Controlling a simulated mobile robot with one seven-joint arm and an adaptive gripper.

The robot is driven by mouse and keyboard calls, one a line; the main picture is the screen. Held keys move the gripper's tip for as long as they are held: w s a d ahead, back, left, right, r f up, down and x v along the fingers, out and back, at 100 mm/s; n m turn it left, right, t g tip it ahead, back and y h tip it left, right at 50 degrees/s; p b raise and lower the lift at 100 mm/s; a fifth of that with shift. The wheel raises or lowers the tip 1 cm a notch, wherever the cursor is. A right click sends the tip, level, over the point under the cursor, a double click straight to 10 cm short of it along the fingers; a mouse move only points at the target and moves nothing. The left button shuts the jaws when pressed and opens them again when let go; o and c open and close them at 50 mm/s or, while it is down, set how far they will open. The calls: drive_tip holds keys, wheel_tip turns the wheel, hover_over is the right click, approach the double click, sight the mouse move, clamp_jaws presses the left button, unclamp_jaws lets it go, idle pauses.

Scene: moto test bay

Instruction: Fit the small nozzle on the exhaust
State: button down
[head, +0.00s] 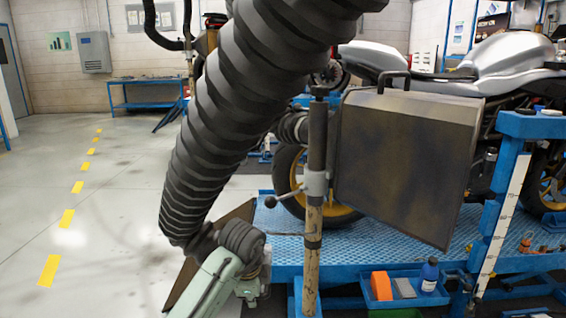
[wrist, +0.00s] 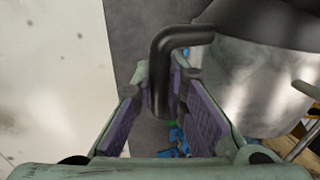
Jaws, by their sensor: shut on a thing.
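My gripper (wrist: 163,82) is shut on a black bent handle (wrist: 160,65), which passes between its purple pads. Beside the handle, a grey metal surface (wrist: 272,82) shows at the right; it looks like the held nozzle. In the head view my pale green gripper (head: 248,277) is low, left of the post. A dark brown flat-sided nozzle (head: 188,288) shows behind it, below a thick black ribbed hose (head: 210,150) that hides much of it. I cannot make out the exhaust's open end.
A large brown hood (head: 405,160) with a black handle hangs at an upright post (head: 316,170). Behind it a motorcycle (head: 490,65) stands on a blue lift (head: 385,248). A blue tray (head: 350,302) holds a bottle (head: 428,274) and an orange item. The floor at left is clear.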

drive_tip(key=shift+s+r, duration=0.2)
drive_tip(key=shift+s, duration=0.35)
drive_tip(key=shift+s+r, duration=0.2)
drive_tip(key=shift+s, duration=0.35)
drive_tip(key=w+d+f+n+g+y, duration=0.1)
drive_tip(key=d+f+n+g+y, duration=0.2)
drive_tip(key=f+n, duration=1.15)
drive_tip(key=s+d+f+n, duration=0.1)
drive_tip(key=s+d+f, duration=0.1)
drive_tip(key=s+f, duration=0.3)
drive_tip(key=s+d+f+n, duration=0.2)
drive_tip(key=s+f, duration=0.3)
drive_tip(key=f, duration=0.9)
drive_tip(key=shift+d+g+y, duration=0.3)
drive_tip(key=shift+w+r+n+p, duration=0.1)
drive_tip(key=shift+r+n+p, duration=0.05)
drive_tip(key=shift+n+p, duration=0.15)
